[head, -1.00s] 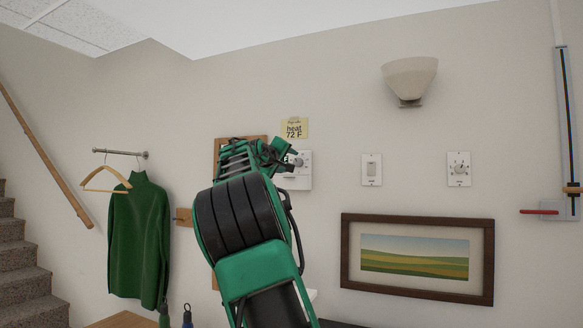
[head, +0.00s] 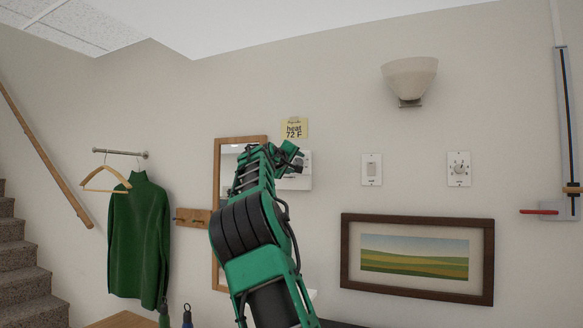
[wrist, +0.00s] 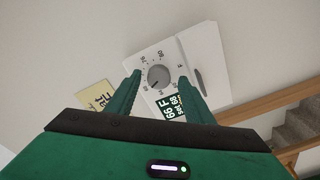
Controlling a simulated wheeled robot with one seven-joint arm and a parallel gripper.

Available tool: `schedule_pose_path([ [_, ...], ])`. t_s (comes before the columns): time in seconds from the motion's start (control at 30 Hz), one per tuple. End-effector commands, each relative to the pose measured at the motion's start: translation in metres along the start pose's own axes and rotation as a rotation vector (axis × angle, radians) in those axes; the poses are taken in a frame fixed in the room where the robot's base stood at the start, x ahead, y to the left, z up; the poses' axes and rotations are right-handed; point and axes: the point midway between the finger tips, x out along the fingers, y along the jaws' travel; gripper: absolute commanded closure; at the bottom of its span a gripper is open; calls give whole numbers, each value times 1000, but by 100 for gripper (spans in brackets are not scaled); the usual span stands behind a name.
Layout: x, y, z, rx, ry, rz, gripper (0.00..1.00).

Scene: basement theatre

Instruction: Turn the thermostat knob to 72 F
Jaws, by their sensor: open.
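The thermostat is a white wall box (head: 298,183), partly hidden behind my gripper (head: 297,154) in the head view. In the wrist view the thermostat (wrist: 201,60) shows tilted, with a round grey knob (wrist: 158,76) ringed by printed numbers. Its dark display (wrist: 173,106) appears to read 66 F with a smaller set 68. My gripper (wrist: 159,82) is open, with its two green fingers on either side of the knob in the picture. I cannot tell whether they touch it. A yellow note (head: 294,128) above the thermostat reads heat 72 F.
A wood-framed mirror (head: 219,215) and a peg rail (head: 190,216) are left of the thermostat. A switch (head: 371,169) and a dial plate (head: 459,169) are to the right, above a framed landscape (head: 417,293). Bare wall lies between the thermostat and switch.

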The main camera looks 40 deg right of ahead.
Motion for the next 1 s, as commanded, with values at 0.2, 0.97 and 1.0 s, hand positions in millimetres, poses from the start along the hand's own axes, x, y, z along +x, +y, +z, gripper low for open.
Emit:
schedule_pose_path([
  [0.2,0,0,0,0,0,0,67],
  [0.97,0,-4,0,213,3,3,94],
  [1.0,0,-4,0,246,5,4,94],
])
